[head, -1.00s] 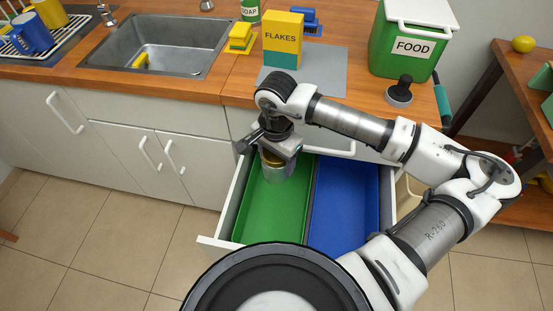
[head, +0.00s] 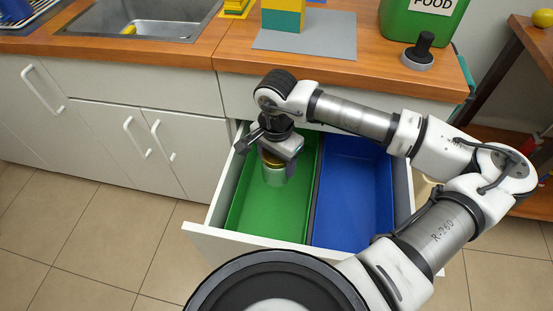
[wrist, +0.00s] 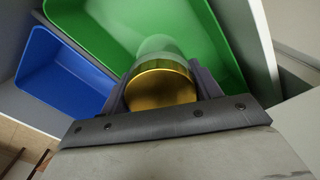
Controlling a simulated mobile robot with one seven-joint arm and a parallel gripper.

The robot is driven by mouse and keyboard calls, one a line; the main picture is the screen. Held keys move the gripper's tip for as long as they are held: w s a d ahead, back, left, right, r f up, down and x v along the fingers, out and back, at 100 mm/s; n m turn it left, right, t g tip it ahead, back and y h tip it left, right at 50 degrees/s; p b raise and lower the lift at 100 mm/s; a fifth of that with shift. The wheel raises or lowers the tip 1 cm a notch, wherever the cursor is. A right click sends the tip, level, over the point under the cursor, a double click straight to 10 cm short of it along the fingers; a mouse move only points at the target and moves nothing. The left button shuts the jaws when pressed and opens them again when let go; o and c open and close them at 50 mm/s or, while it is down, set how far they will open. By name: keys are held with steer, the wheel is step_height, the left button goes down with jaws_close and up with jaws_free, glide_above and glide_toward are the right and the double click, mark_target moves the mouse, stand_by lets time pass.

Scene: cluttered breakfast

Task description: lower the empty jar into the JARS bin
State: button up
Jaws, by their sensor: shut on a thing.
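The jar (head: 274,172) is clear glass with a gold lid and looks empty. My gripper (head: 272,155) is shut on it near the lid and holds it upright over the green bin (head: 240,215) in the open drawer. In the wrist view the gold lid (wrist: 162,85) sits between my fingers, with the green bin (wrist: 105,20) beyond it. Whether the jar touches the bin floor I cannot tell. The blue bin (head: 350,215) stands to the right in the same drawer and looks empty. No JARS label is visible on either bin.
The drawer front (head: 265,252) and its side walls edge the bins. The wooden counter (head: 225,50) lies behind, with a grey mat (head: 320,35), a green FOOD container (head: 420,25) and a dark-handled stopper (head: 420,50). The green bin around the jar is clear.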

steer(key=shift+f+b, duration=6.1)
steer(key=shift+b, duration=0.1)
steer(key=shift+f+b, duration=0.65)
steer(key=shift+b, duration=0.15)
steer(key=o, duration=1.1)
steer(key=shift+o, duration=0.2)
steer(key=shift+r, duration=0.15)
step_height(320, 180, up, 14)
steer(key=p, duration=0.3)
